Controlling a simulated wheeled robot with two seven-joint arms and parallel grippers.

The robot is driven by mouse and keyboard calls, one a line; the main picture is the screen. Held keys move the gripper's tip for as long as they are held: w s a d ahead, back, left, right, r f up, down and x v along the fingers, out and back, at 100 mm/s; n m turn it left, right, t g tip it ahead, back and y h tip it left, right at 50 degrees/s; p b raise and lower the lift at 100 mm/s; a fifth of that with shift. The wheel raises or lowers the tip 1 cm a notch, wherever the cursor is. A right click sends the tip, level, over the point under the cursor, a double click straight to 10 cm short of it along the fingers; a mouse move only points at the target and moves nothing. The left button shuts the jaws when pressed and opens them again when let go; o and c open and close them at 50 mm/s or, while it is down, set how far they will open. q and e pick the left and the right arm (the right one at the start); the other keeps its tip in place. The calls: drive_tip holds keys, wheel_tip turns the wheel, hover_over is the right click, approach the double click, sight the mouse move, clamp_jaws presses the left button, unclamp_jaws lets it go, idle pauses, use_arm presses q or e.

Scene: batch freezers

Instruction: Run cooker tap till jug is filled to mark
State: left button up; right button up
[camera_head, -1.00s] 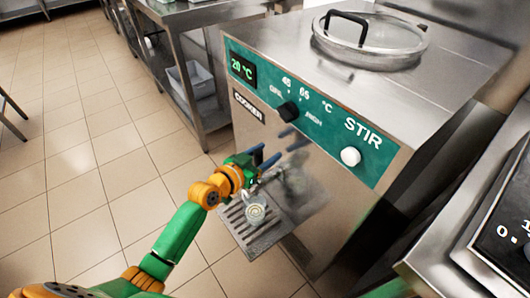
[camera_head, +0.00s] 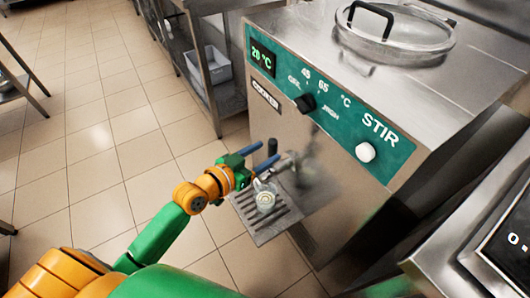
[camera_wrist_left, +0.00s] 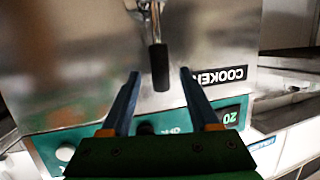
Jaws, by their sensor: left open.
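The cooker (camera_head: 340,120) is a steel cabinet with a green panel reading 20 °C. Its tap (camera_head: 285,163) sticks out low on the front, above a slotted drip tray (camera_head: 245,212). A small clear jug (camera_head: 265,198) stands upright on the tray under the tap; its mark and fill level are too small to tell. My left gripper (camera_head: 270,154) is open beside the tap. In the left wrist view, the tap's black lever (camera_wrist_left: 159,68) shows between the two blue fingers (camera_wrist_left: 159,74), with gaps on both sides. My right gripper is out of view.
A black knob (camera_head: 306,103) and a white STIR button (camera_head: 366,152) sit on the panel. A lidded opening (camera_head: 395,32) is on the cooker's top. Another machine (camera_head: 470,250) stands close at right. Tiled floor at left is open.

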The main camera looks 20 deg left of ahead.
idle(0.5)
use_arm(q)
wheel_tip(320, 180, down, 2)
drive_tip(key=t+b, duration=0.1)
drive_tip(key=b, duration=0.5)
drive_tip(key=shift+d+h+b, duration=0.1)
drive_tip(key=shift+h+b, duration=0.2)
drive_tip(key=shift+b, duration=0.05)
drive_tip(key=shift+r+t+b, duration=0.4)
drive_tip(key=shift+t+b, duration=0.3)
drive_tip(key=shift+b, duration=0.3)
drive_tip(key=shift+w+d+r+h+p, duration=0.25)
drive_tip(key=shift+w+r+p, duration=0.2)
drive_tip(key=shift+w+r, duration=0.45)
drive_tip(key=x, duration=0.5)
clamp_jaws()
